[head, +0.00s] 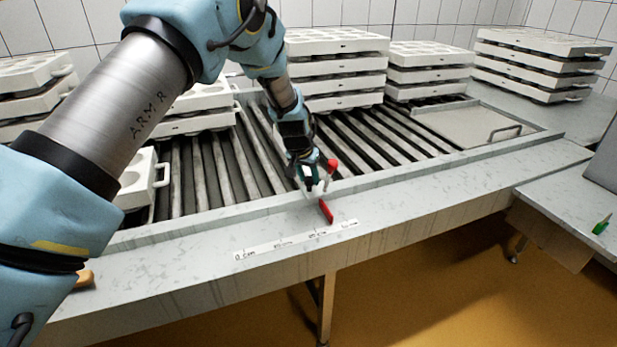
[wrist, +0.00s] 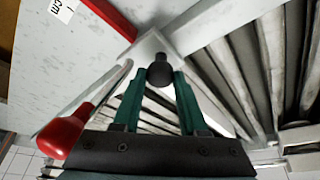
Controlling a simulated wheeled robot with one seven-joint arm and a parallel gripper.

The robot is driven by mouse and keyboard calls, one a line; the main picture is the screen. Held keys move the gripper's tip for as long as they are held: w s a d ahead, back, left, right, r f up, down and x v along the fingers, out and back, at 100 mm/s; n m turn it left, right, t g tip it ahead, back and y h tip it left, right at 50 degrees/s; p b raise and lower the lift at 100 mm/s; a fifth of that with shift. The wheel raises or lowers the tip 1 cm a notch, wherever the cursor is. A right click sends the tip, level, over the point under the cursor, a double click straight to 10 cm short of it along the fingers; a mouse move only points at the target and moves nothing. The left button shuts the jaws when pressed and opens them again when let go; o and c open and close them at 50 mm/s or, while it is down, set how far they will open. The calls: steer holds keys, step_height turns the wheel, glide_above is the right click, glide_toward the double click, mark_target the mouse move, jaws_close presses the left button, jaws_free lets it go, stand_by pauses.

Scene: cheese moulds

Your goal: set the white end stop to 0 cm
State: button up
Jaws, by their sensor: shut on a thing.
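The white end stop (wrist: 150,46) is a small white block on the rail of the roller table, with a black knob (wrist: 160,74) and a red pointer (wrist: 108,18). My gripper (wrist: 160,82) has its green fingers on either side of the black knob and is shut on it. In the head view my gripper (head: 308,181) partly hides the stop. There the red pointer (head: 326,211) reaches down toward the scale strip (head: 262,247), between its third and fourth labels. The 0 cm label (head: 244,254) is at the strip's left end. A red-ended lever (wrist: 62,136) sits beside my gripper.
Dark and light rollers (head: 262,150) lie behind the rail, with several stacks of white moulds (head: 335,73) on them. A single white mould (head: 136,182) stands near the left. The front ledge between the pointer and 0 cm looks clear. A green-handled object (head: 601,227) lies far right.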

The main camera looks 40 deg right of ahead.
jaws_close()
stand_by(0.9)
